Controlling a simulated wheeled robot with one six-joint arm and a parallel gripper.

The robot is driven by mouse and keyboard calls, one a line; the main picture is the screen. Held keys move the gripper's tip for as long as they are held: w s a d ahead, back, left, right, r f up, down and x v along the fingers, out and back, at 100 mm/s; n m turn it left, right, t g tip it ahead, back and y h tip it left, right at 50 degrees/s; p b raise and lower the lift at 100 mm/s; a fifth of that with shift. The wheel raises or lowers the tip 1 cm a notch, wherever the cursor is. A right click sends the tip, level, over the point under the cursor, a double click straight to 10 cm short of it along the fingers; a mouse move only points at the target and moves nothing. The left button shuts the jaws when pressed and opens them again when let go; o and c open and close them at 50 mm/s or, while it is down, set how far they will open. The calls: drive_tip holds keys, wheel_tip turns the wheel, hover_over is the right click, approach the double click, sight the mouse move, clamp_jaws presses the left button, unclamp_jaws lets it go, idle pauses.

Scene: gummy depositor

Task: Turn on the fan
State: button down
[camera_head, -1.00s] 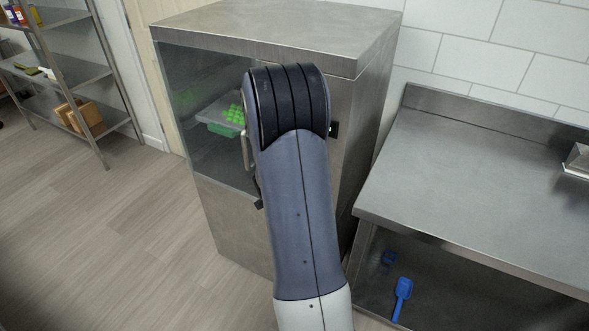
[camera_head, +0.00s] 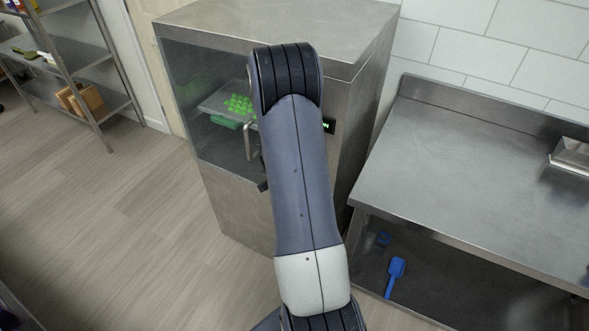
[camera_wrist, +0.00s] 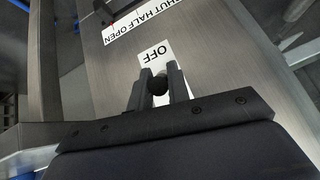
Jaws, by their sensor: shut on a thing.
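In the wrist view my gripper (camera_wrist: 161,80) is at the steel panel (camera_wrist: 205,45), with its two fingers closed around a small dark round knob (camera_wrist: 158,86). A white label reading OFF (camera_wrist: 153,56) sits directly beyond the knob, partly covered by the fingertips. In the head view my arm reaches to the steel cabinet (camera_head: 275,30) and hides my gripper and the knob. A small dark display with green characters (camera_head: 329,126) shows on the cabinet front, partly behind my arm. No fan is visible.
A longer label reading SHUT HALF OPEN (camera_wrist: 140,22) is on the same panel. A glass-fronted chamber (camera_head: 185,85) holds green pieces (camera_head: 240,105) on a tray. A steel table (camera_head: 460,170) stands at right, with a blue scoop (camera_head: 396,276) below. Floor at left is clear.

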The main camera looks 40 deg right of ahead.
drive_tip(key=c, duration=1.4)
unclamp_jaws()
drive_tip(key=shift+o, duration=0.2)
drive_tip(key=p+v, duration=0.3)
drive_tip(key=v, duration=0.7)
drive_tip(key=shift+a+r, duration=0.2)
drive_tip(key=shift+r, duration=0.1)
drive_tip(key=shift+s, duration=0.1)
drive_tip(key=b+x, duration=0.3)
drive_tip(key=x, duration=0.8)
drive_tip(key=shift+r, duration=0.15)
